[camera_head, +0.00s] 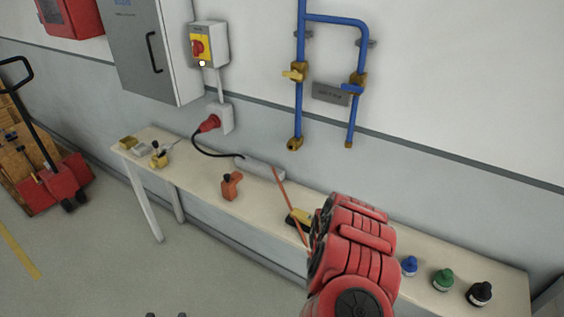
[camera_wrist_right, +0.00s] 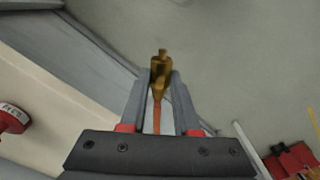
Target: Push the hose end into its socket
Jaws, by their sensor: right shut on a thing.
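The brass hose end (camera_wrist_right: 160,68) is held between the fingers of my right gripper (camera_wrist_right: 161,80) in the right wrist view, its tip reaching past the fingertips. The orange hose (camera_wrist_right: 157,120) trails back from it between the fingers. In the head view the hose (camera_head: 287,205) runs from a grey cylinder (camera_head: 258,168) on the bench to behind my red right arm, which hides the gripper and hose end. Blue wall pipes (camera_head: 300,105) carry brass fittings, with a left lower end (camera_head: 295,144) and a right lower end (camera_head: 349,145). I cannot tell which is the socket. My left gripper is not in view.
A long narrow bench (camera_head: 200,180) stands along the wall. On it are an orange tool (camera_head: 230,186), brass parts (camera_head: 158,156), a yellow-black item (camera_head: 299,217) and blue (camera_head: 409,266), green (camera_head: 443,280) and black (camera_head: 480,293) capped bottles. A red plug (camera_head: 209,123) sits left of the pipes.

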